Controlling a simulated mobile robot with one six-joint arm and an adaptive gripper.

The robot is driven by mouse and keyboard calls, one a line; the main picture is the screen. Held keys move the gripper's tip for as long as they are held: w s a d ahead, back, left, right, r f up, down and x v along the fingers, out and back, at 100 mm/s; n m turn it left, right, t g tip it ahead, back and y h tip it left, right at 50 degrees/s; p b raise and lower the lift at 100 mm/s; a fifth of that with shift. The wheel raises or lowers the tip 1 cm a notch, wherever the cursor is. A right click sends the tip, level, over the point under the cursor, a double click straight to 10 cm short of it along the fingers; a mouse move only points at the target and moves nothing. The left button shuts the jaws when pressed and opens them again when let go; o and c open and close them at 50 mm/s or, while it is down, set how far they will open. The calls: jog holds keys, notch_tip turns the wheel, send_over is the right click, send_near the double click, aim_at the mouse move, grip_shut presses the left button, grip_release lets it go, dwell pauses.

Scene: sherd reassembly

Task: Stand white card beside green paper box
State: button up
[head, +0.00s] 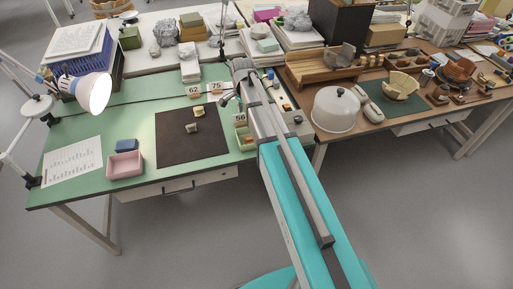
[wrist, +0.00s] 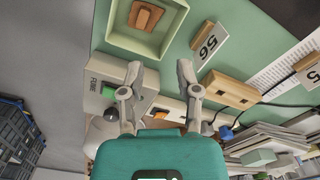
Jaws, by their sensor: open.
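The green paper box (wrist: 110,30), with pale walls and an orange-brown sherd inside, is at the top of the wrist view. In the head view the box (head: 239,133) is at the green table's right end, partly hidden by my arm. A white card (wrist: 207,45) marked 56 is beside the box, in the wrist view; it also shows in the head view (head: 240,117). I cannot tell whether it stands or lies. My gripper (wrist: 160,73) is open, with nothing between its fingers. The card is apart from it, up and right of the right fingertip.
A wooden block (wrist: 230,89) lies near the card. Two more number cards, 62 (head: 194,91) and 75 (head: 215,87), are farther back. A dark mat (head: 185,150) with sherds and a pink tray (head: 125,165) lie to the left. A white dome (head: 336,110) is to the right.

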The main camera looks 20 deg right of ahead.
jog(key=s+n, duration=1.2)
jog(key=s, duration=0.8)
jog(key=shift+a+n, duration=0.25)
jog(key=shift+n, duration=0.05)
jog(key=shift+s, duration=0.1)
jog(key=shift+r+p, duration=0.4)
